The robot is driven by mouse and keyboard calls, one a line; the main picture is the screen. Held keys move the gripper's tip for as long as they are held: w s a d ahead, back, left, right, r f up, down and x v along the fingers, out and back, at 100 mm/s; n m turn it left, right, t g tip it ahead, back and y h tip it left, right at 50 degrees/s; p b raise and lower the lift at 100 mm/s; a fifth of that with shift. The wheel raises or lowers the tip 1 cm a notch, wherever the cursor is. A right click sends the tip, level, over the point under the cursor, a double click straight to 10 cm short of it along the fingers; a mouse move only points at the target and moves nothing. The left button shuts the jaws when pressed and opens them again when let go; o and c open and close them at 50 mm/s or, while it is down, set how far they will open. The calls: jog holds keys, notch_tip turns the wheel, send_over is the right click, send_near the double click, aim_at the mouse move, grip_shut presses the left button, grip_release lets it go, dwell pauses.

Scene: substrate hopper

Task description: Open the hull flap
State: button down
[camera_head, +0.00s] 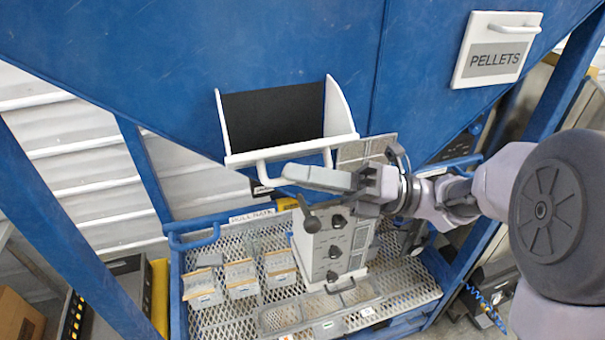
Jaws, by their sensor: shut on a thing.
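A white flap (290,151) on the blue hopper is tipped outward, with its two side walls showing and a dark opening (272,115) behind it. Its label is not visible. A white bar handle (263,171) runs along the flap's front. My gripper (291,173) reaches in from the right and is shut on this handle. Its grey fingers hide part of the handle, so the exact grip is hard to see.
A closed flap marked PELLETS (497,50) is at the upper right. Below stands a mesh cart (210,318) with a grey control box (333,245), several small bins (240,279) and a blue handle (194,238). Blue hopper legs (62,215) flank the cart.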

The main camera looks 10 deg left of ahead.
jog(key=shift+w+a+r+m, duration=0.15)
jog(key=shift+w+r+m, duration=0.05)
jog(key=shift+r+m, duration=0.5)
jog(key=c, duration=1.5)
grip_release()
jog(key=shift+f, duration=0.1)
jog(key=shift+r+p+v, duration=0.15)
jog(key=shift+p+v, duration=1.75)
jog(key=shift+v, duration=2.45)
jog(key=shift+r+p+v, duration=0.15)
jog(key=shift+p+v, duration=1.7)
jog(key=shift+v, duration=2.5)
jog(key=shift+s, duration=0.1)
